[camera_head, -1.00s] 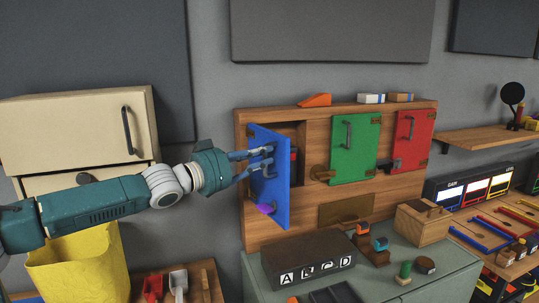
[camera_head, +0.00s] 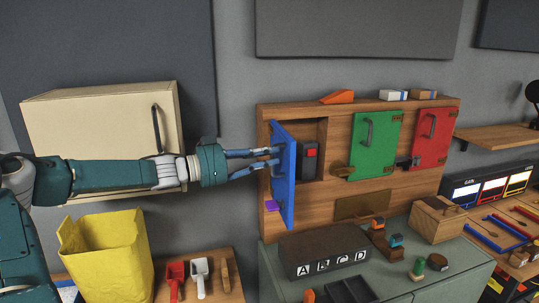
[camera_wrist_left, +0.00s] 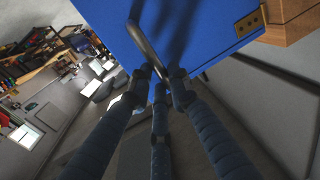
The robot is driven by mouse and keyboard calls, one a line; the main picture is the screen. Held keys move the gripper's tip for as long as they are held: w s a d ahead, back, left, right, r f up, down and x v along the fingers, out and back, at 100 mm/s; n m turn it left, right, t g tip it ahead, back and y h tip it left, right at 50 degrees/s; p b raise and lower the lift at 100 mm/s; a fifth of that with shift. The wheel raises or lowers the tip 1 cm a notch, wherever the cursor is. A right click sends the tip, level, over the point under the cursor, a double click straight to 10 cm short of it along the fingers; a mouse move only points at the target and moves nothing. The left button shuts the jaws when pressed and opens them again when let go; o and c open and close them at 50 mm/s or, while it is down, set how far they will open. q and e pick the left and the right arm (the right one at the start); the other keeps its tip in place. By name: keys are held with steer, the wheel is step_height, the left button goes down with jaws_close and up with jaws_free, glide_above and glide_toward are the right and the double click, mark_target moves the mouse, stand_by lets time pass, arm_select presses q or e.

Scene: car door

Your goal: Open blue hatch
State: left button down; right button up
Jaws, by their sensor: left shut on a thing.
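The blue hatch (camera_head: 286,190) stands swung out from the wooden cabinet (camera_head: 350,208), seen nearly edge-on in the head view. Its cubby is exposed, and a dark box with a red patch (camera_head: 309,158) shows inside. My left gripper (camera_head: 272,158) reaches in from the left and is shut on the hatch handle. In the left wrist view the blue hatch (camera_wrist_left: 215,28) fills the top, with the curved metal handle (camera_wrist_left: 146,42) between the fingers of my left gripper (camera_wrist_left: 158,82). A brass hinge (camera_wrist_left: 248,22) shows at its edge. My right gripper is not in view.
The green hatch (camera_head: 376,150) and red hatch (camera_head: 432,142) are closed to the right. A cream cabinet (camera_head: 90,140) and yellow bin (camera_head: 108,255) stand left. A letter block (camera_head: 322,255) sits on the grey-green counter below.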

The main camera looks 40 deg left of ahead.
arm_select(q)
steer(key=shift+w+a+r, duration=0.25)
steer(key=shift+a+r, duration=0.35)
steer(key=shift+r, duration=0.05)
steer(key=c, duration=1.6)
jaws_free()
steer(key=shift+a, duration=0.1)
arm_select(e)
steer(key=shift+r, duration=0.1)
arm_select(q)
steer(key=shift+a+f, duration=0.2)
steer(key=shift+f, duration=0.3)
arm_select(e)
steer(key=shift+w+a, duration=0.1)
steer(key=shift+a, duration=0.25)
arm_select(q)
steer(key=shift+f, duration=0.25)
